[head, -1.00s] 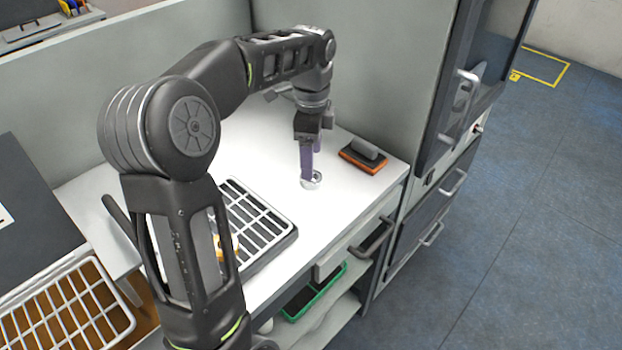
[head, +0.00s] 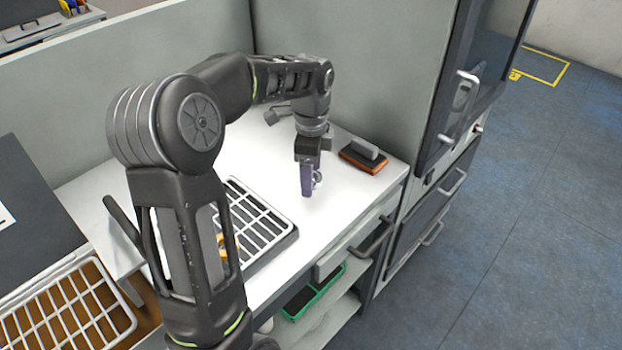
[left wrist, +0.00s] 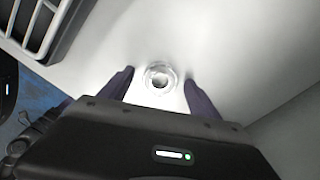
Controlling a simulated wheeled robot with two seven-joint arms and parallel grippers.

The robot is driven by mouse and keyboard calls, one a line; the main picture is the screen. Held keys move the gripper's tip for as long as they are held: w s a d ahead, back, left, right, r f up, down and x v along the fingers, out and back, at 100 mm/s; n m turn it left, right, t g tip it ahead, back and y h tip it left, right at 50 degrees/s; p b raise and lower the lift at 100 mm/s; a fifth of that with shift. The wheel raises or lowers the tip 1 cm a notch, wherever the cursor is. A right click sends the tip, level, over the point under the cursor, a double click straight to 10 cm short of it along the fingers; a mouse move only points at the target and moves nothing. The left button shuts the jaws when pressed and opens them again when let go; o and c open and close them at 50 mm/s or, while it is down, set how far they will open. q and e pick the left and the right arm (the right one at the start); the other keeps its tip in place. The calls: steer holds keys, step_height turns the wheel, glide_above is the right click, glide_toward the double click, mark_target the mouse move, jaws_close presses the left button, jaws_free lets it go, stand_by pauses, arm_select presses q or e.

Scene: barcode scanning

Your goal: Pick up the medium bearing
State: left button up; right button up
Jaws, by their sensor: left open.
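The medium bearing (left wrist: 160,77) is a small shiny metal ring on the white worktop. In the left wrist view it lies between and slightly beyond the two purple fingertips, with a gap on each side. In the head view the bearing (head: 318,178) shows only in part, just right of the fingers. My left gripper (head: 308,192) points down over the worktop, its fingers spread and empty; it also shows in the left wrist view (left wrist: 159,80). My right gripper is in neither view.
A white grid rack (head: 262,222) in a dark tray lies left of the gripper on the worktop (head: 338,215). An orange and grey block (head: 364,156) lies to the right near the cabinet (head: 415,190). A green bin (head: 318,292) sits on the shelf below.

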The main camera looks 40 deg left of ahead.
arm_select(q)
jaws_close()
stand_by(0.7)
steer(key=shift+r, duration=0.1)
step_height(320, 180, up, 10)
steer(key=shift+p, duration=0.45)
stand_by(0.5)
